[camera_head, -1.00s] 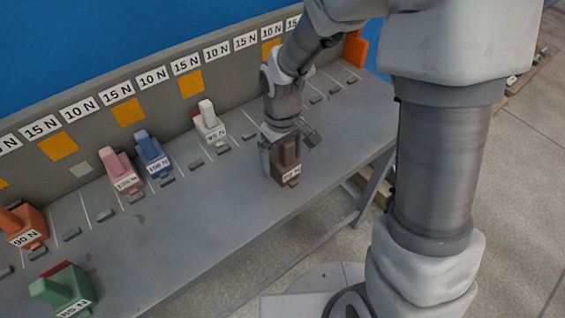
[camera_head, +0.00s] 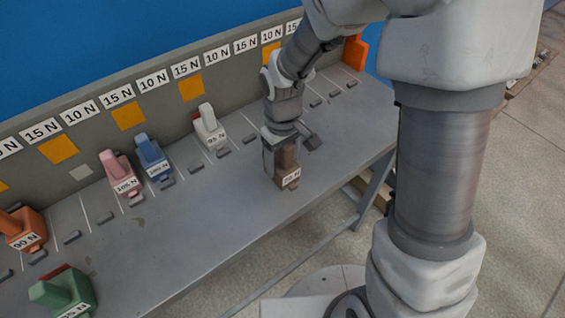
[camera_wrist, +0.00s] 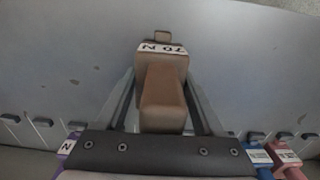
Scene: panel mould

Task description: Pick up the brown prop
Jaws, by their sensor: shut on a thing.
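The brown prop (camera_head: 288,172) is a block with a narrower upper part and a white label that seems to read 70 N. It stands near the front edge of the grey bench (camera_head: 215,225). My gripper (camera_head: 281,158) points down over it, shut on its upper part. In the wrist view the brown prop (camera_wrist: 163,92) sits between the two fingers (camera_wrist: 160,105). I cannot tell whether its base touches the bench.
White (camera_head: 208,128), blue (camera_head: 151,155) and pink (camera_head: 120,175) props stand to the left along the back. Orange (camera_head: 24,230) and green (camera_head: 65,292) props are farther left. A labelled back panel (camera_head: 150,98) bounds the bench. The front middle is clear.

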